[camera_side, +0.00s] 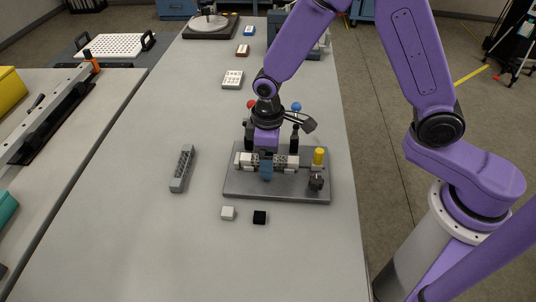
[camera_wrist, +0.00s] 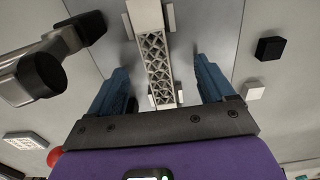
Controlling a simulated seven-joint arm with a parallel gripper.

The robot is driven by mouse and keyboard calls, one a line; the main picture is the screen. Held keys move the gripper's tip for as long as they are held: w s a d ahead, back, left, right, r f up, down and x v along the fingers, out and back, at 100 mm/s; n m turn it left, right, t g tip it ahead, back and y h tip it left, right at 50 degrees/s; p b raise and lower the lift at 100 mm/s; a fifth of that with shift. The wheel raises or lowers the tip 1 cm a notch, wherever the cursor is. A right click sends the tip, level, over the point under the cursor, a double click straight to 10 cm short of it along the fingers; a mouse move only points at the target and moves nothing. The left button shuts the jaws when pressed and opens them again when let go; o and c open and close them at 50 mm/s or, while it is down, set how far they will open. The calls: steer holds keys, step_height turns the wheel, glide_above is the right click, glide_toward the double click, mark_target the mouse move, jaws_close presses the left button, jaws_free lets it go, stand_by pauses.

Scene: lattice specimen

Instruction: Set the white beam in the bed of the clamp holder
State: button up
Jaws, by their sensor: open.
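The white beam, with an open lattice face, runs between my fingers in the wrist view (camera_wrist: 157,55). In the side view, the beam (camera_side: 281,160) lies level along the clamp holder, partly hidden by my gripper. Pale blocks flank it at both ends in the wrist view, and it appears to rest in the bed. The clamp holder (camera_side: 240,187) is a grey plate with a yellow post, a dark knob and lever clamps with red and blue balls. My gripper (camera_side: 266,168) is low over its middle. Its blue fingers (camera_wrist: 163,84) are open, with gaps on both sides of the beam.
A grey slotted bar (camera_side: 182,169) lies left of the holder. A small white cube (camera_side: 228,213) and a black cube (camera_side: 260,217) sit in front of it. A raised dark clamp arm (camera_wrist: 40,72) stands close to my gripper. The table's left front is clear.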

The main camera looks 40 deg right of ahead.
steer(key=shift+r, duration=2.4)
step_height(320, 180, up, 18)
steer(key=shift+f, duration=0.25)
steer(key=shift+s+d, duration=0.1)
steer(key=s+d+f+n, duration=0.1)
steer(key=s+d+f, duration=0.2)
steer(key=s, duration=0.4)
steer(key=s+d+f+n, duration=0.1)
steer(key=s+d+f, duration=0.1)
steer(key=s+d, duration=0.4)
steer(key=s+d+f+n, duration=0.1)
steer(key=s+d+f, duration=0.2)
steer(key=s, duration=0.6)
steer(key=shift+s+d+f+n, duration=0.3)
steer(key=shift+s+d+f, duration=0.05)
steer(key=shift+d, duration=0.6)
steer(key=c, duration=0.5)
steer(key=shift+o, duration=0.2)
